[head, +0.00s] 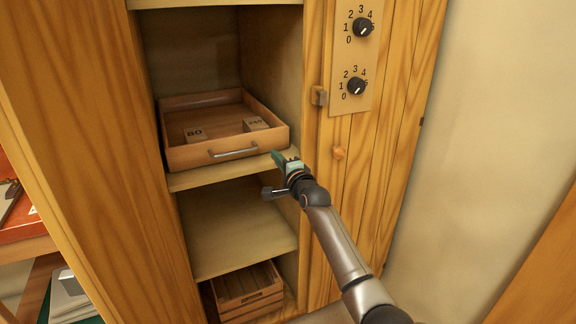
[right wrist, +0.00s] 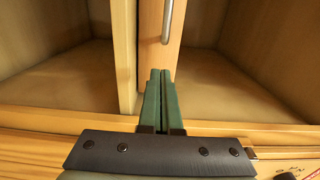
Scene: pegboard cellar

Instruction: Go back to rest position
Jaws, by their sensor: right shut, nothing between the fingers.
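My right gripper (head: 281,158) is in front of the wooden cabinet, close to the front right corner of an open-topped wooden drawer (head: 178,157). In the right wrist view its two green fingers (right wrist: 160,98) are together with nothing between them. The drawer's metal handle (head: 233,153) is left of the fingers in the head view, and the handle also shows above the fingertips in the right wrist view (right wrist: 167,22). I cannot tell whether the fingertips touch the drawer front. My left gripper is not in view.
Blocks marked with numbers (head: 195,135) lie in the drawer. Below are an empty shelf (head: 235,225) and a slatted crate (head: 248,288). Right of the opening is a panel with two knobs (head: 356,86). A red-topped table (head: 22,218) stands at far left.

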